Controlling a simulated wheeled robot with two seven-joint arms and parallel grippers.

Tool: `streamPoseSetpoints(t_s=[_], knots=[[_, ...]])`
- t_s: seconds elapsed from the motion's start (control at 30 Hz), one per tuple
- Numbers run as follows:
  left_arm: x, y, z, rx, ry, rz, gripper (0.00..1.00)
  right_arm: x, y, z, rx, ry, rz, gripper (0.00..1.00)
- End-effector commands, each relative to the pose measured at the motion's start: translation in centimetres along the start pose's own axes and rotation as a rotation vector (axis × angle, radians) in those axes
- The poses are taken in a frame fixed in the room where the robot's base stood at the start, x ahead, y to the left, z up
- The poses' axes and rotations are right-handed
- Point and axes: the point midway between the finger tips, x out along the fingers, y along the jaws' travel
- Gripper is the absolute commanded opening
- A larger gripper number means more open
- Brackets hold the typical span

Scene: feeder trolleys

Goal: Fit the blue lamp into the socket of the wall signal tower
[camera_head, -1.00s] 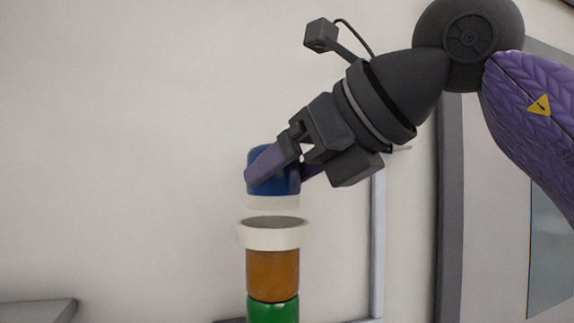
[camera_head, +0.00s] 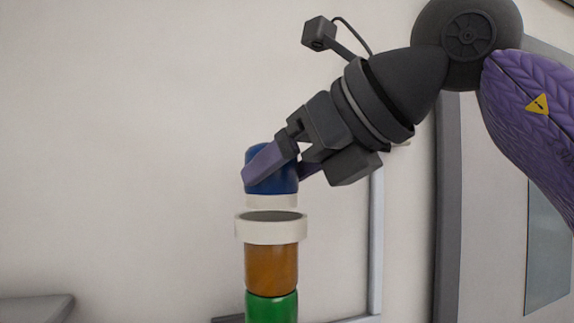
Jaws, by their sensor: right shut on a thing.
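The blue lamp (camera_head: 279,178) is a dark blue cylinder with a white band (camera_head: 272,201) at its bottom. My right gripper (camera_head: 272,172) is shut on the blue lamp, its fingers on either side. The lamp is upright, just above the socket (camera_head: 272,231), a white open-topped ring on the signal tower. A narrow gap seems to show between the lamp's band and the socket rim. Below the socket the tower has an orange section (camera_head: 271,268) and a green section (camera_head: 271,307). My left gripper is not in view.
A plain pale wall fills the background. A grey ledge (camera_head: 36,308) is at the lower left. A grey frame post (camera_head: 447,210) and a bluish panel (camera_head: 548,245) stand at the right. The space left of the tower is clear.

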Motion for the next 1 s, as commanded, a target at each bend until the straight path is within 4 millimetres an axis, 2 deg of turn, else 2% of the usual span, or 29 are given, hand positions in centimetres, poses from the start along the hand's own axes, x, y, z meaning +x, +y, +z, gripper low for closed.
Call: streamPoseSetpoints(t_s=[1.0], knots=[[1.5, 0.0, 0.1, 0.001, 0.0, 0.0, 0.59, 0.8, 0.0, -1.4, 0.0, 0.0, 0.0, 0.17]])
